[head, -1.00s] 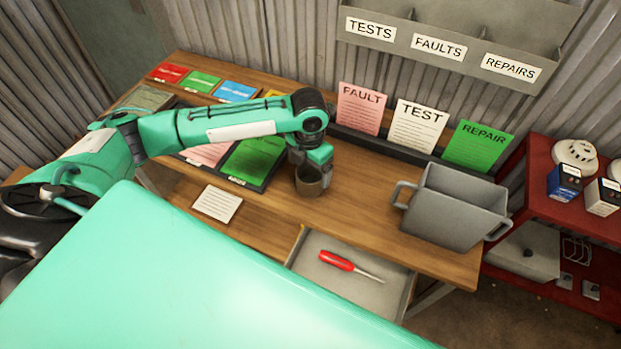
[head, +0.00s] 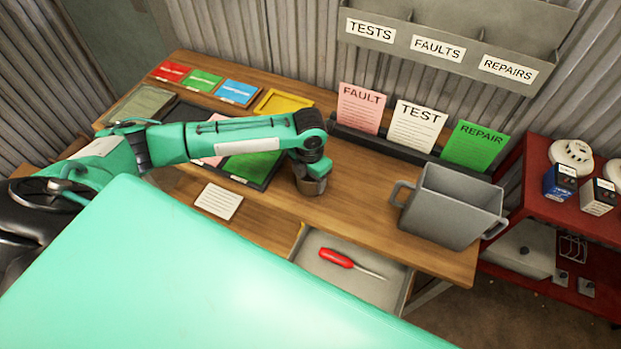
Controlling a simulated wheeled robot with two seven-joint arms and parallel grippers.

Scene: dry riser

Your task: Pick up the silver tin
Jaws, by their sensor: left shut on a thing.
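The silver tin (head: 312,187) is a small grey cylinder at the middle of the wooden workbench, in the head view. My left gripper (head: 312,172) is over it from above and shut on it, with the wrist covering its top. Only the lower side of the tin shows. I cannot tell whether its base touches the bench. My right gripper is not in view.
A grey handled bin (head: 452,210) stands to the right. An open drawer (head: 345,292) holds a red screwdriver (head: 338,258). A tray with cards (head: 262,183) lies left of the tin, and a white note (head: 218,201) lies in front. Upright cards (head: 415,128) stand behind.

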